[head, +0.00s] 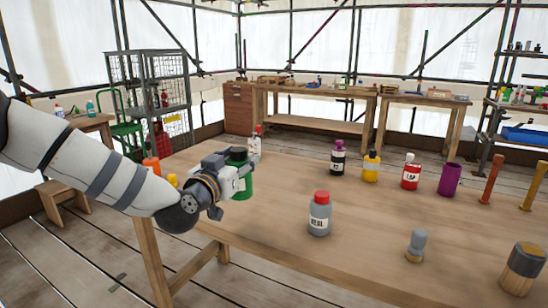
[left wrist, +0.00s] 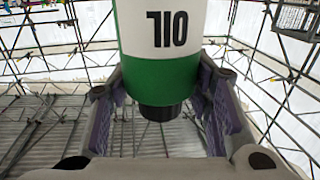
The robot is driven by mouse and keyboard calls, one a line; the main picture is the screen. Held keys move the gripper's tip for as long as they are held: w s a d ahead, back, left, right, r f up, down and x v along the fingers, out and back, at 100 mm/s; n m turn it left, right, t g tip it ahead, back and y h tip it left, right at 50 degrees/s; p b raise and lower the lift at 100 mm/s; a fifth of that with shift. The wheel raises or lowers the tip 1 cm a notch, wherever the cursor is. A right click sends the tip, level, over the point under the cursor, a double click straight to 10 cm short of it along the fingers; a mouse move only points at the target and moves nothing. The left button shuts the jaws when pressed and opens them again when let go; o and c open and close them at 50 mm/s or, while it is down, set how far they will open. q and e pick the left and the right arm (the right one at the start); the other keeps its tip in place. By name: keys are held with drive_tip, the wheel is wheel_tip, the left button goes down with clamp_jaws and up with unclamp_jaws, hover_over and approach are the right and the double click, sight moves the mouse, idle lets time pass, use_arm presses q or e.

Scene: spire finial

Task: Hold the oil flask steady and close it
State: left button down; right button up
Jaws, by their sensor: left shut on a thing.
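The oil flask (left wrist: 165,28) fills the upper middle of the left wrist view. It is white with a green band and a short dark end, and its lettering shows upside down there. I cannot tell whether the dark end is a cap or a bare neck. My left gripper (head: 236,178) is shut on the flask, its purple-padded fingers on either side of the green band. In the head view a green body (head: 247,187), seemingly the flask, shows behind the gripper, which hides much of it. My right gripper is not in view.
A grey bottle with a red lid (head: 320,213) stands mid-table. A small grey-topped piece (head: 416,243) and a dark-topped wooden block (head: 522,268) stand nearer. A purple cylinder (head: 450,180), a red bottle (head: 411,174) and a yellow bottle (head: 371,168) stand along the back. The table middle (head: 380,215) is clear.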

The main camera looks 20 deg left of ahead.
use_arm(q)
drive_tip(key=s+d+f+m+h, duration=0.2)
drive_tip(key=s+d+f+h, duration=0.1)
drive_tip(key=s, duration=0.4)
drive_tip(key=s+d+f+m+g+h, duration=0.1)
drive_tip(key=s+d+f+m+h, duration=0.1)
drive_tip(key=s+d+f, duration=0.3)
drive_tip(key=s+d+f+m+g+h, duration=0.1)
drive_tip(key=s+d+f+h, duration=0.3)
drive_tip(key=s, duration=0.5)
drive_tip(key=shift+s+d+f+m+h, duration=0.3)
drive_tip(key=shift+d+f+m+h, duration=0.1)
drive_tip(key=shift+f+m, duration=0.35)
drive_tip(key=w+d+f+m+g+h, duration=0.1)
drive_tip(key=d+m+g+h, duration=0.7)
drive_tip(key=d, duration=0.4)
drive_tip(key=shift+w+d+f+g, duration=0.35)
drive_tip(key=shift+w+d+g, duration=0.05)
drive_tip(key=shift+g, duration=0.4)
